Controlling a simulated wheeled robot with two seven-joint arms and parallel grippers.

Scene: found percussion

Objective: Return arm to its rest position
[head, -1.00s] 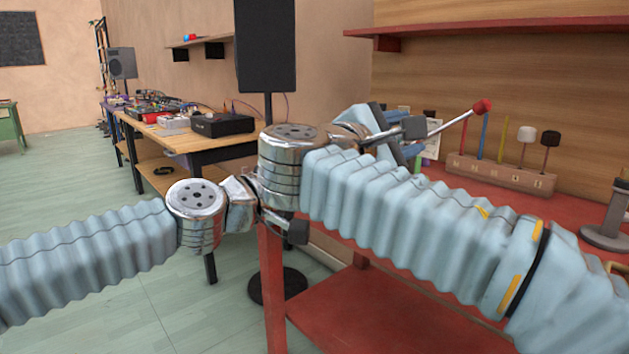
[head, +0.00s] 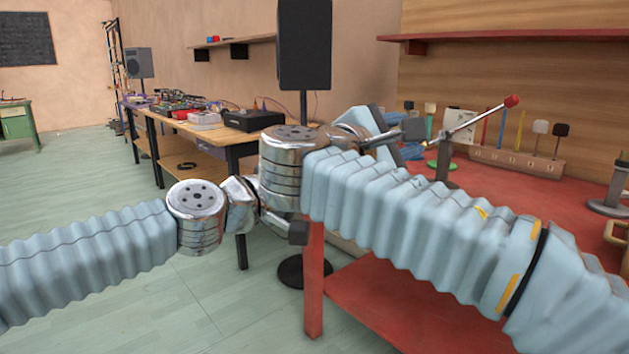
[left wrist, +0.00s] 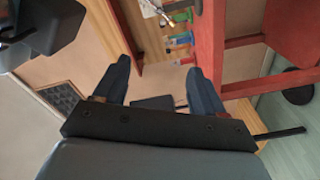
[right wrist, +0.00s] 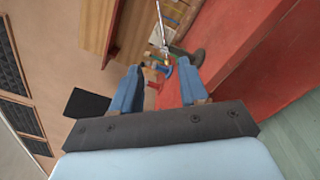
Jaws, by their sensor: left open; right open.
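My left arm (head: 85,255) comes in from the left and my right arm (head: 420,225) from the right; their metal wrist joints meet close together in the middle of the head view. My left gripper (left wrist: 157,88) is open in the left wrist view, with nothing between its fingers. My right gripper (right wrist: 160,84) is open in the right wrist view, also empty. The fingers are not clear in the head view. A thin silver rod with a red knob (head: 478,121) slants up to the right over the red bench; my right arm partly hides its stand.
The red bench (head: 480,195) holds a wooden block (head: 515,163) with coloured sticks and mallets. A dark stand (head: 612,190) is at right. A black speaker (head: 305,45) stands behind my wrists. Another table (head: 215,135) carries electronics. Floor at left is clear.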

